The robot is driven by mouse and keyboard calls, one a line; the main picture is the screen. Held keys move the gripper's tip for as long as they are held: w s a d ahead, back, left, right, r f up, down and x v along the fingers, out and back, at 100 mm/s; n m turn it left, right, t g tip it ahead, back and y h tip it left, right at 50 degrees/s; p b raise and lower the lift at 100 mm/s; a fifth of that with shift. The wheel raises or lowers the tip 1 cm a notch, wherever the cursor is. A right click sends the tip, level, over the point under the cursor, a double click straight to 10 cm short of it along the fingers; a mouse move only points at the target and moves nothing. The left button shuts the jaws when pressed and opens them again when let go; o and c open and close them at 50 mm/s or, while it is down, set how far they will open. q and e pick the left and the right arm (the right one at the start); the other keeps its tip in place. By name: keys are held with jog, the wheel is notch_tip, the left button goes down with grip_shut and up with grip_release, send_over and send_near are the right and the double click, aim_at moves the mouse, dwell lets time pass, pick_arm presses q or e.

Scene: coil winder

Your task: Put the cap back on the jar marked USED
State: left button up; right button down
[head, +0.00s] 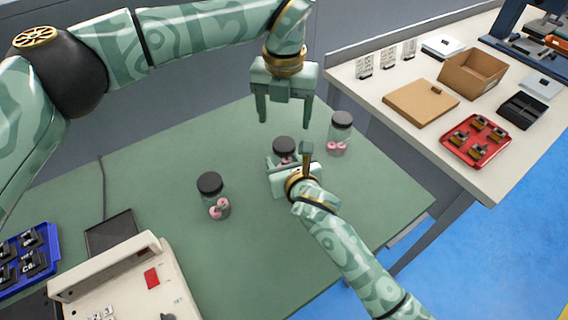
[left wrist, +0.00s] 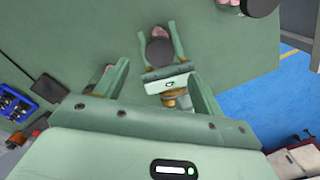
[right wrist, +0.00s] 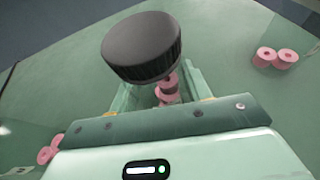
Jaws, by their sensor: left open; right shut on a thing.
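Three clear jars with black caps and pink coils inside stand on the green table: a left jar (head: 218,208), a middle jar (head: 285,159) and a far-right jar (head: 338,146). My right gripper (head: 287,163) is shut around the middle jar. Its black cap (head: 284,144) sits at the jar's top and looms large in the right wrist view (right wrist: 140,48); I cannot tell whether it is seated fully. My left gripper (head: 285,122) is open and empty, above and behind the middle jar, fingers pointing down. No USED marking is readable on any jar.
A beige machine (head: 125,285) and a blue tray (head: 28,258) occupy the front left. A pale bench at right holds a cardboard box (head: 473,72), a red tray (head: 463,151) and a black bin (head: 522,110). The green table between the left jar and my right arm is clear.

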pick_arm(q)
notch_tip(320, 180, up, 5)
jog(key=shift+r, duration=0.1)
dwell(0.3)
pick_arm(e)
jog(key=c, duration=0.6)
grip_release()
jog(key=shift+s, duration=0.1)
